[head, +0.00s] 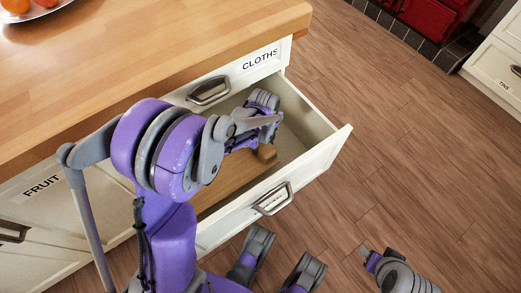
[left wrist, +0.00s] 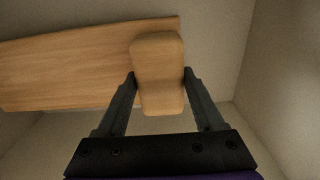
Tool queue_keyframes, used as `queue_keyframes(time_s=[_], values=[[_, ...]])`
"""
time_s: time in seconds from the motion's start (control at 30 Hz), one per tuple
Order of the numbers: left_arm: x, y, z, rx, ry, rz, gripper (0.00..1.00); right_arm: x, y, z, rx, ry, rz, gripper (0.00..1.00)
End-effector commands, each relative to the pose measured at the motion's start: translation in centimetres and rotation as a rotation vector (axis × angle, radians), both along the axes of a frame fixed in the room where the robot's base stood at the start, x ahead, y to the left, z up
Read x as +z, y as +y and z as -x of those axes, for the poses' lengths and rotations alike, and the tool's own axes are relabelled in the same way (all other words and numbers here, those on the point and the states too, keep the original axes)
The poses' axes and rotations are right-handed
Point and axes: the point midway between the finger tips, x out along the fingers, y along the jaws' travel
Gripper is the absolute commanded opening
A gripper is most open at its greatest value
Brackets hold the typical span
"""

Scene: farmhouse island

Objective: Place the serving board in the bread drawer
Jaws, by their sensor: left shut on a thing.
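The serving board (head: 233,176) is a flat piece of light brown wood inside an open white drawer (head: 318,158) below the one labelled CLOTHS. In the left wrist view the board (left wrist: 70,66) stretches to the left, with a thick, rounded wooden block at its end (left wrist: 158,52). My left gripper (head: 266,143) reaches down into the drawer and is shut on this block, one finger on each side (left wrist: 160,84). My arm hides part of the board and drawer. The open drawer's own label is not readable. My right gripper (head: 370,260) seems to show low at the right, over the floor.
The wooden countertop (head: 150,50) lies above the drawers, with a plate of orange fruit (head: 30,8) at its far left. A closed CLOTHS drawer (head: 255,68) is directly above the open one. A FRUIT front (head: 45,195) is at left. The wooden floor at right is clear.

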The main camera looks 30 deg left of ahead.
Motion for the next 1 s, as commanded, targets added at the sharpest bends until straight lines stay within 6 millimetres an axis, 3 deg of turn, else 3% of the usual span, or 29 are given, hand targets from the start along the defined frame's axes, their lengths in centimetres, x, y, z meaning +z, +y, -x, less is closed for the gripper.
queue_keyframes(time_s=[0.33, 0.7, 0.73, 0.9, 1.0], values=[[-3.9, 0.0, 0.0, 0.0, 0.0, 0.0, 0.0, -1.5, 0.0, -0.2, 0.0, 0.004, 0.0, 0.52], [-4.3, 0.0, 0.0, 0.0, 0.0, 0.0, 0.0, -1.7, 0.0, -0.3, 0.0, 0.005, 0.0, 0.52], [-4.3, 0.0, 0.0, 0.0, 0.0, 0.0, 0.71, -1.7, 0.0, -0.3, 0.0, 0.005, 0.0, 0.52], [-4.2, 0.0, 0.0, 0.0, 0.0, 0.0, 0.99, -1.6, 0.0, -0.2, 0.0, 0.004, 0.0, 0.52], [-4.2, 0.0, 0.0, 0.0, 0.0, 0.0, 0.99, -1.6, 0.0, -0.2, 0.0, 0.004, 0.0, 0.52]])
